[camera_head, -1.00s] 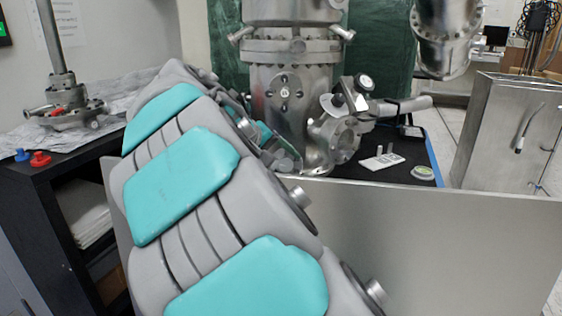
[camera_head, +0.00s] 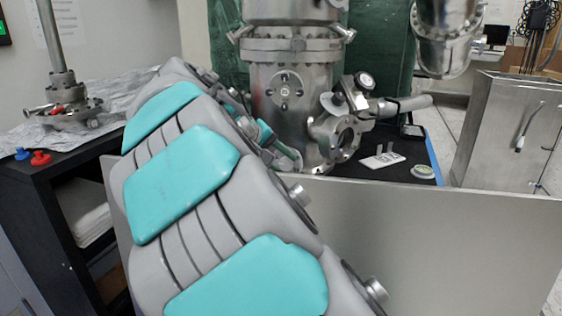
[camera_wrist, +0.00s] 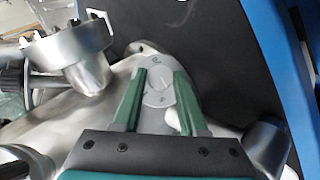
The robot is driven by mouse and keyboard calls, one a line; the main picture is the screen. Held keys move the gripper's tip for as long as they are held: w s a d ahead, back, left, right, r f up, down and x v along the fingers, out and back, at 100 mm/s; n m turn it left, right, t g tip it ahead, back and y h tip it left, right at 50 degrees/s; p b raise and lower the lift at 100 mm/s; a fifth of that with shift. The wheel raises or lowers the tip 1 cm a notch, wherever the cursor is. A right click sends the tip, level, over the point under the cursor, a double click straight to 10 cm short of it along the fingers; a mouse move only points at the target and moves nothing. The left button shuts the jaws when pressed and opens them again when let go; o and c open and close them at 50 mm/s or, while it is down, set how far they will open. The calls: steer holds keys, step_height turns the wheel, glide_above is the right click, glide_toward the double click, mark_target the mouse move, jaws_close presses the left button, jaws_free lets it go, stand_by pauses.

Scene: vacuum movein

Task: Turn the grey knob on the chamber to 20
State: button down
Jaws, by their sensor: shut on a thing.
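The steel chamber (camera_head: 290,125) stands upright at the centre of the head view. In the wrist view, the round grey knob (camera_wrist: 161,78) sits on a pale dial plate (camera_wrist: 158,99) on the chamber's side. My gripper (camera_wrist: 160,76) has its two green fingers on either side of the knob, shut on it. A pointer line shows on the knob, but the dial's numbers are too small to read. In the head view, part of my gripper (camera_head: 283,147) shows low beside the chamber. The knob is hidden there.
A flanged port (camera_head: 345,135) with a gauge juts from the chamber's right; a flange (camera_wrist: 65,45) is near my gripper in the wrist view. A white plate (camera_head: 382,160) and round dish (camera_head: 423,172) lie on the dark tabletop. A steel panel (camera_head: 430,230) stands in front.

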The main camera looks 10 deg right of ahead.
steer(key=shift+m+y+b, duration=0.4)
steer(key=shift+m+b, duration=0.1)
steer(key=shift+b, duration=0.1)
steer(key=shift+d+m+y+b, duration=0.15)
steer(key=shift+m+y+b, duration=0.2)
steer(key=shift+m+y, duration=0.2)
steer(key=shift+r, duration=0.1)
steer(key=shift+c, duration=2.2)
jaws_free()
steer(key=shift+r, duration=0.1)
steer(key=v, duration=0.7)
steer(key=shift+a+r, duration=0.2)
steer(key=shift+a, duration=0.05)
